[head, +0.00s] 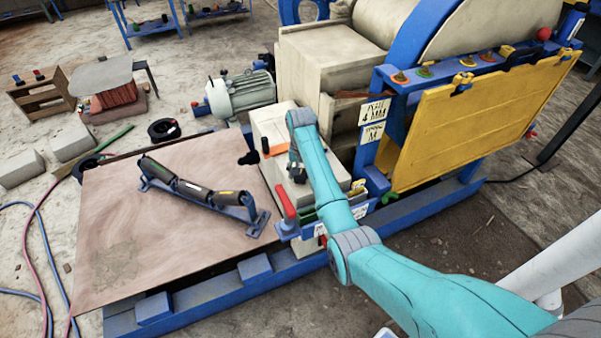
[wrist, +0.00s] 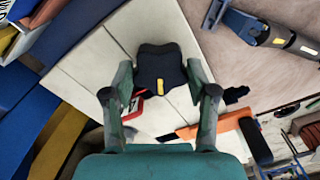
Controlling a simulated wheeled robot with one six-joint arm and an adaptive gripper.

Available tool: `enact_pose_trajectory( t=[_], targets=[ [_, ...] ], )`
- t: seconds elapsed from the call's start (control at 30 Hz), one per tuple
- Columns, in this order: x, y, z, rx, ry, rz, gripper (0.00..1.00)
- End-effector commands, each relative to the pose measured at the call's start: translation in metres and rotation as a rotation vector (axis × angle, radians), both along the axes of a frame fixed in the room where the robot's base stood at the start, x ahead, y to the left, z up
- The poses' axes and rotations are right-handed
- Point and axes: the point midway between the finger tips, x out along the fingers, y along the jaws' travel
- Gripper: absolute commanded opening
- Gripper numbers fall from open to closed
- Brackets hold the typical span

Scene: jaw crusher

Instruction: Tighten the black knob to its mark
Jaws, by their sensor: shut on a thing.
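The black knob (wrist: 160,68) is a lobed knob with a yellow line on it, seen in the wrist view on the pale top of the cream box (head: 268,126). My gripper (wrist: 161,72) has one finger on each side of the knob and is shut on it. In the head view my gripper (head: 297,172) is at the cream box, and the knob cannot be told apart there. A red-edged tag (wrist: 133,108) shows beside the knob, partly behind the left finger. I cannot make out a separate mark to line up with.
An orange bar (head: 275,148) and a small black fitting (head: 248,158) are close to my gripper. A red-handled lever (head: 286,203) stands at the box's near side. A roller frame (head: 200,193) lies on the brown plate (head: 120,240) to the left. A yellow guard (head: 470,115) is at right.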

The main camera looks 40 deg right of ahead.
Motion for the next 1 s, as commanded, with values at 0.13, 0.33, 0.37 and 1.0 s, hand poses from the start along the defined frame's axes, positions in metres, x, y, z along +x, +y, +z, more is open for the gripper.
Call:
enact_pose_trajectory(
  t=[0.13,0.33,0.37,1.0],
  targets=[
    [-0.001,0.0,-0.001,0.001,0.002,0.0,0.65],
    [0.0,0.0,-0.001,0.001,0.001,0.001,0.82],
    [0.0,0.0,-0.001,0.001,0.001,0.001,0.82],
    [0.001,0.0,0.06,-0.001,-0.002,0.001,0.82]
  ],
)
